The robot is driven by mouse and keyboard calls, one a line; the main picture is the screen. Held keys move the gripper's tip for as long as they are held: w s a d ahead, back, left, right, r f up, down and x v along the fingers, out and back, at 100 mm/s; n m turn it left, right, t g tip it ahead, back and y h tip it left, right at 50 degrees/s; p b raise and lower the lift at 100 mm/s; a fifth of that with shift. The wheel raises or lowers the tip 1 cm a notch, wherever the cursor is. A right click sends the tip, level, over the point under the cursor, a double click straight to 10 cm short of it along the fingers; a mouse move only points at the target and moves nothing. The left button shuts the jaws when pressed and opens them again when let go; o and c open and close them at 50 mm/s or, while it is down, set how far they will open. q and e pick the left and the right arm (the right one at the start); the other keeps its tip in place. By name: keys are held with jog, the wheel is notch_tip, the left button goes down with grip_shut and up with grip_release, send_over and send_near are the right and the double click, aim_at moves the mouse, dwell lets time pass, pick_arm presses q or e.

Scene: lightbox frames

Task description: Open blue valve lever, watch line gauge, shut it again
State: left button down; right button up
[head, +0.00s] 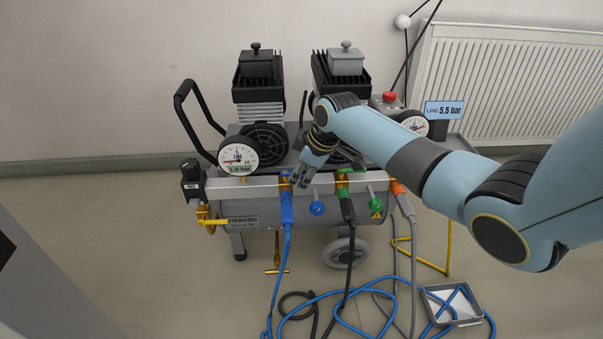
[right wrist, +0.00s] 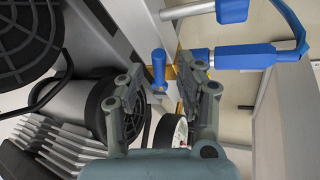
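My right gripper (head: 303,180) reaches from the right to the blue hose coupling (head: 286,208) on the front rail of the compressor. In the right wrist view the gripper (right wrist: 166,68) is open. A blue lever (right wrist: 158,68) shows between its fingertips, crosswise to the blue coupling (right wrist: 240,57); I cannot tell whether the fingers touch it. A blue-handled knob (head: 316,208) stands right of the coupling and also shows in the right wrist view (right wrist: 231,10). The line gauge (head: 415,123) is partly behind my right arm; its label (head: 444,110) reads 5.5 bar. My left gripper is out of view.
Another gauge (head: 238,158), labelled 1.0 bar, is at the compressor's left. Right of the blue coupling are a green-marked outlet (head: 344,184) and an orange one (head: 398,188). Loose hoses and a grey tray (head: 472,317) lie on the floor. A radiator (head: 500,80) stands behind.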

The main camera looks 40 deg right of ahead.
grip_shut()
jog(key=shift+w+d+n+y, duration=0.3)
jog(key=shift+d+n+y, duration=0.2)
jog(key=shift+n, duration=0.6)
jog(key=shift+w+d+f+n+g+y+b, duration=0.1)
jog(key=shift+n+g+y+b, duration=0.15)
jog(key=shift+n, duration=0.2)
jog(key=shift+w+d+n+g+y+b, duration=0.1)
jog(key=shift+n+y+b, duration=0.05)
jog(key=shift+n+b, duration=0.25)
jog(key=shift+n, duration=0.35)
grip_release()
jog(key=shift+w, duration=0.1)
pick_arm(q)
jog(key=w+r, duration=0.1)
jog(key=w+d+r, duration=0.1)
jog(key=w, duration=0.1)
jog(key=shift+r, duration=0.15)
